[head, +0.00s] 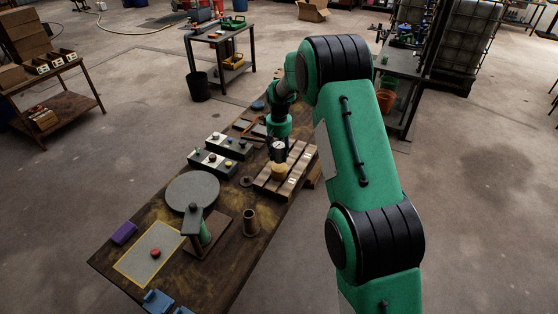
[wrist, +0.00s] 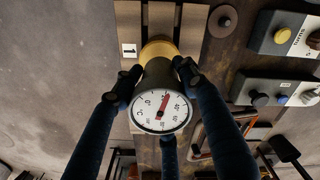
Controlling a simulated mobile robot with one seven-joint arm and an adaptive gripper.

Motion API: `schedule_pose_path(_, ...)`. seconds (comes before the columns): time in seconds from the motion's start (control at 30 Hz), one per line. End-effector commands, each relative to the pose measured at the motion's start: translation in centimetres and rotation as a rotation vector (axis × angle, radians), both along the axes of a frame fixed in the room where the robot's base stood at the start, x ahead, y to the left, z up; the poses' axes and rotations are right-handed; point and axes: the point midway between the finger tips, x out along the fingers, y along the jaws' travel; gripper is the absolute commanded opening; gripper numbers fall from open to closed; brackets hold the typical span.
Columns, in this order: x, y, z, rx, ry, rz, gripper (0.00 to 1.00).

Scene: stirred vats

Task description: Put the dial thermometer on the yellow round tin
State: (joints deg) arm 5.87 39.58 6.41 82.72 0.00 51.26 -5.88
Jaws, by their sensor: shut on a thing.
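The dial thermometer (wrist: 161,108) has a white round face with a red needle and a dark body. My gripper (wrist: 158,73) is shut on its body, with dark fingers on both sides. The yellow round tin (wrist: 158,48) shows just beyond the thermometer in the wrist view, partly hidden by it. In the head view the tin (head: 279,172) sits on a slatted wooden rack, and the thermometer (head: 278,153) is held upright right over it by my gripper (head: 278,147). I cannot tell whether thermometer and tin touch.
The slatted rack (head: 301,160) bears small white number labels. Two control boxes with knobs, one nearer (head: 207,163) and one farther (head: 231,148), stand left of it. A brown cup (head: 250,222), a grey round plate (head: 193,188) and a purple block (head: 124,233) stand nearer on the table.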

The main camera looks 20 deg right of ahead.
Motion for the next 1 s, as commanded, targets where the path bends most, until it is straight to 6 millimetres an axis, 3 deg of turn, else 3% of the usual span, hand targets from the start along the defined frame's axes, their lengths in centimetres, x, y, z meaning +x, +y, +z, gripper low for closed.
schedule_pose_path(0.3,0.0,0.0,-3.2,0.0,0.001,0.0,0.1)
schedule_pose_path(0.77,0.0,0.0,-3.6,0.0,0.0,0.0,0.1)
schedule_pose_path(0.8,0.0,0.0,-3.6,0.0,0.001,0.0,0.43)
schedule_pose_path(0.9,0.0,0.0,-3.6,0.0,0.0,0.0,0.61)
schedule_pose_path(1.0,0.0,0.0,-3.6,0.0,0.001,0.0,0.61)
